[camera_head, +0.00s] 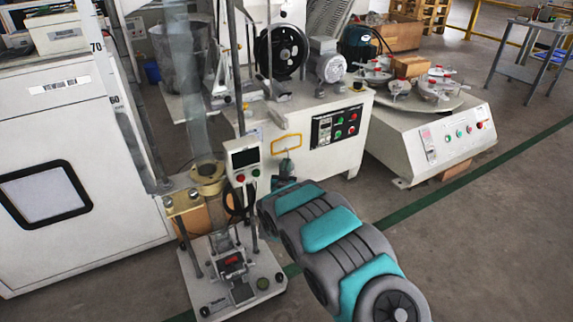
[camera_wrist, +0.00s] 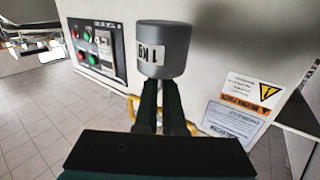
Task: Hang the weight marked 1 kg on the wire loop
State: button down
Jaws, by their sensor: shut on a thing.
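The weight (camera_wrist: 165,50) is a grey cylinder with a white "1 KG" label. In the wrist view it sits at the tips of my gripper (camera_wrist: 160,88), whose two dark fingers are shut on it. In the head view the weight (camera_head: 286,167) is small and dark, held up just in front of the white machine. A yellow wire loop (camera_head: 286,135) stands out from that machine's front, just above the weight. In the wrist view the loop (camera_wrist: 132,106) shows only partly, behind the fingers. Whether weight and loop touch, I cannot tell.
The white machine (camera_head: 330,157) has a control panel (camera_head: 338,124) right of the loop. A tall tube tester (camera_head: 208,170) with a small display box (camera_head: 244,160) stands close on the left. A turntable machine (camera_head: 440,130) stands to the right. The floor at front right is clear.

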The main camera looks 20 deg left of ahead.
jog(key=shift+f, duration=0.3)
dwell(0.8)
jog(key=c, duration=0.9)
grip_release()
jog(key=shift+f, duration=0.1)
jog(key=shift+f, duration=0.1)
